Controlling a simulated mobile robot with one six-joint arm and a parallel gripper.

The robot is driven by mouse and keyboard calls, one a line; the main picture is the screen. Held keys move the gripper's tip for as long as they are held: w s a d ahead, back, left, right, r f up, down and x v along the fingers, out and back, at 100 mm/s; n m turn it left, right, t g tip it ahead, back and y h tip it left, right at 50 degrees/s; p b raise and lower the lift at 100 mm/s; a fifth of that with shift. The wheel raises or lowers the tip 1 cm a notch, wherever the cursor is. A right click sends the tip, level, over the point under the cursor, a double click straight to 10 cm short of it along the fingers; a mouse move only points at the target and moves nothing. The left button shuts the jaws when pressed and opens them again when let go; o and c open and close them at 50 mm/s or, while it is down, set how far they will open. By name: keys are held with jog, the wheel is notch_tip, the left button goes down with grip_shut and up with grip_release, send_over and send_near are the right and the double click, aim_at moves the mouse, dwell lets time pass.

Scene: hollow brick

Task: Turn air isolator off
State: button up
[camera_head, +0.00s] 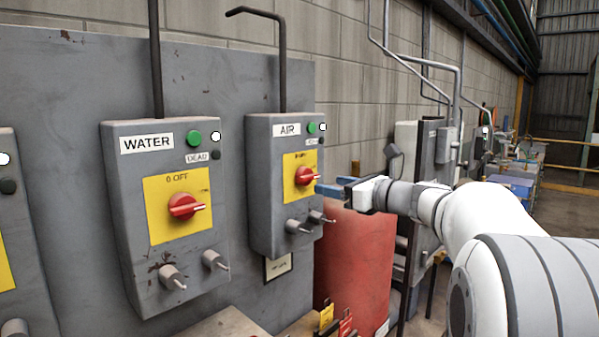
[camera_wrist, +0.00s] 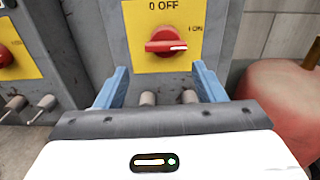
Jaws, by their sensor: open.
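The air isolator is a grey box labelled AIR (camera_head: 289,130) with a red rotary knob (camera_head: 305,176) on a yellow plate. In the wrist view the same red knob (camera_wrist: 166,44) is level, its white-marked end pointing right toward the I ON mark, with 0 OFF printed above it. My gripper (camera_head: 328,188) is close to the knob, at its right in the head view. In the wrist view my gripper (camera_wrist: 158,82) has its two blue fingers spread wide, with the knob ahead between and beyond the tips. Nothing is held, and I see no contact with the knob.
A similar WATER isolator box (camera_head: 165,215) with its own red knob stands to the left. Stubby grey fittings (camera_head: 298,226) stick out below the air knob. A red cylinder (camera_head: 358,255) stands below and right of the box, under my gripper.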

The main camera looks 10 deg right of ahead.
aim_at(312, 176)
jog(key=shift+m+t, duration=0.3)
jog(key=x, duration=0.2)
jog(key=p+x, duration=0.1)
jog(key=x, duration=0.1)
jog(key=r+p+x, duration=0.1)
jog(key=x, duration=0.1)
jog(key=shift+w+d, duration=0.1)
jog(key=shift+w, duration=0.3)
jog(key=shift+w+a+f, duration=0.1)
jog(key=shift+w+a, duration=0.3)
jog(key=shift+w, duration=0.1)
jog(key=shift+c, duration=0.5)
